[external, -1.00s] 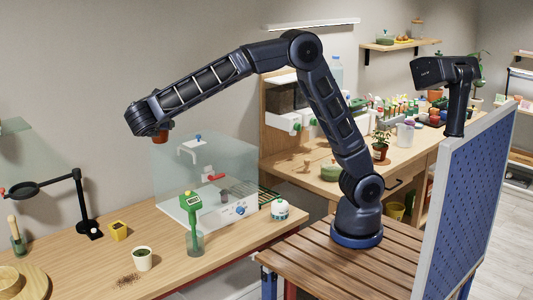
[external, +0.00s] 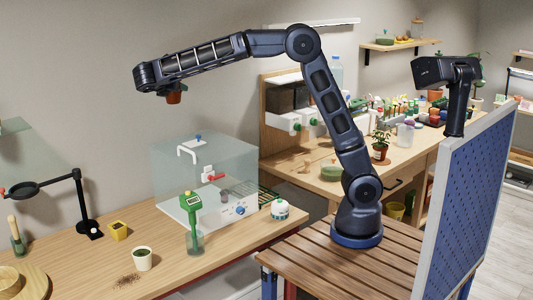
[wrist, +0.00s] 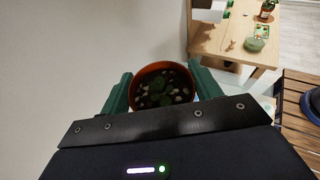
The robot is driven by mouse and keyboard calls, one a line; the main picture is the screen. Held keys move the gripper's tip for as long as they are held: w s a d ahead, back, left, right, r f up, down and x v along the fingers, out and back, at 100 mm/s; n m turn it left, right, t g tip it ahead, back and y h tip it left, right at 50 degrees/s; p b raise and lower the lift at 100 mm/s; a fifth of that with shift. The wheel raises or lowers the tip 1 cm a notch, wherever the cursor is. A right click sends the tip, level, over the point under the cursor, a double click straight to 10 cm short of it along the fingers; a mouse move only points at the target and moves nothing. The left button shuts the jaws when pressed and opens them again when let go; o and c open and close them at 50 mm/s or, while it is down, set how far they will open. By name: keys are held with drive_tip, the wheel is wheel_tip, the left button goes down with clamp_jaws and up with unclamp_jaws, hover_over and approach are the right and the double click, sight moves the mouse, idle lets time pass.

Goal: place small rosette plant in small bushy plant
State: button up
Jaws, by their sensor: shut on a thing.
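My gripper (external: 174,91) is shut on a small terracotta pot (external: 174,98), which I take to be the small rosette plant. It hangs high above the left workbench, near the wall. In the wrist view the pot (wrist: 161,69) sits between the two green fingers, showing dark soil, pale pebbles and a few small green leaves. A leafy plant in a terracotta pot (external: 380,150) stands on the right workbench, far from my gripper; it may be the small bushy plant. It also shows at the top of the wrist view (wrist: 266,10).
A clear box (external: 205,160) stands on the left workbench (external: 185,268) below my gripper. A green bowl (external: 331,172) is left of the leafy plant.

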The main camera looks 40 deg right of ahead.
drive_tip(key=w+d+m+g+h, duration=0.1)
drive_tip(key=w+d, duration=0.3)
drive_tip(key=d, duration=0.5)
drive_tip(key=w+d+m+g, duration=0.2)
drive_tip(key=w+d, duration=0.2)
drive_tip(key=d, duration=0.5)
drive_tip(key=w+d+m+g+h, duration=0.1)
drive_tip(key=w+d, duration=0.3)
drive_tip(key=d, duration=0.6)
drive_tip(key=s+d+m+g, duration=0.1)
drive_tip(key=d+m+g, duration=0.35)
drive_tip(key=d, duration=2.35)
drive_tip(key=s+d+g, duration=0.1)
drive_tip(key=s+d, duration=0.1)
drive_tip(key=d, duration=0.3)
drive_tip(key=s+d+m+g, duration=0.1)
drive_tip(key=s+d, duration=0.1)
drive_tip(key=d, duration=0.4)
drive_tip(key=s+d+g, duration=0.1)
drive_tip(key=s+d, duration=0.2)
drive_tip(key=d, duration=0.2)
drive_tip(key=m+g+y, duration=0.4)
drive_tip(key=m+g, duration=0.1)
drive_tip(key=m, duration=0.1)
hover_over(380, 152)
drive_tip(key=w+d, duration=0.2)
drive_tip(key=d, duration=0.2)
drive_tip(key=f, duration=3.8)
drive_tip(key=shift+s+a, duration=0.2)
drive_tip(key=shift+s, duration=0.05)
